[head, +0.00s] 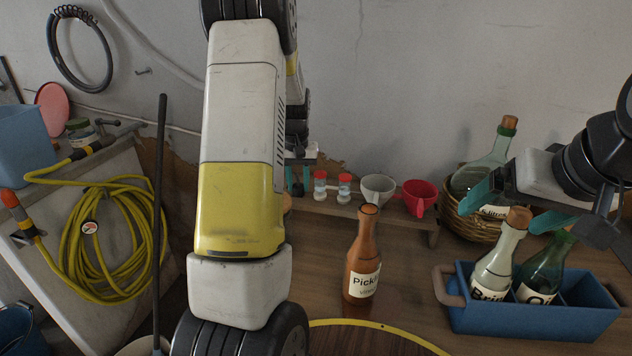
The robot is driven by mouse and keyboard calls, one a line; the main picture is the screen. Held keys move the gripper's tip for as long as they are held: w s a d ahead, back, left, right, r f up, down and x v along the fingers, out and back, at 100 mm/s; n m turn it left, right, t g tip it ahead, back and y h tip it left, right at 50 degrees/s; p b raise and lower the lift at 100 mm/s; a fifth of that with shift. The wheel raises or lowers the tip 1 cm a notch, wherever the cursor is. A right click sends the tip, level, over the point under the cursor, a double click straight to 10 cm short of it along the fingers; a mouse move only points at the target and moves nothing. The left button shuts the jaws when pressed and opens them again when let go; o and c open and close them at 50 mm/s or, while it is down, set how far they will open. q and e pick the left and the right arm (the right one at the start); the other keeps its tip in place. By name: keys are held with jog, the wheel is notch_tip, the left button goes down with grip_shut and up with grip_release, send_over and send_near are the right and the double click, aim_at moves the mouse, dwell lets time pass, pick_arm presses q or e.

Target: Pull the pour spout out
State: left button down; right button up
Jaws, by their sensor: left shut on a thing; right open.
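I cannot make out a pour spout for sure. A brown bottle (362,262) with a label starting "Pickl" stands upright on the bench, and its mouth looks open. My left gripper (298,182) is behind my white and yellow forearm, with its teal fingers pointing down above the back shelf. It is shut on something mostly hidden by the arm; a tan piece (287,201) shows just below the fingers. My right gripper (514,207) is open, its fingers spread around the view of the corked neck of a clear bottle (493,264). I cannot tell whether they touch it.
A blue crate (540,322) holds the clear bottle and a dark green bottle (540,270). A corked demijohn (487,168) sits in a wicker basket (468,222). A low shelf (398,221) carries red-topped shakers, a white cup (377,188) and a red funnel-like cup (419,195).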

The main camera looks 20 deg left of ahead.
pick_arm(q)
jog(key=shift+r, duration=1)
dwell(0.7)
jog(key=shift+r, duration=1.45)
jog(key=shift+r, duration=0.15)
jog(key=shift+r, duration=1.35)
jog(key=shift+r, duration=0.1)
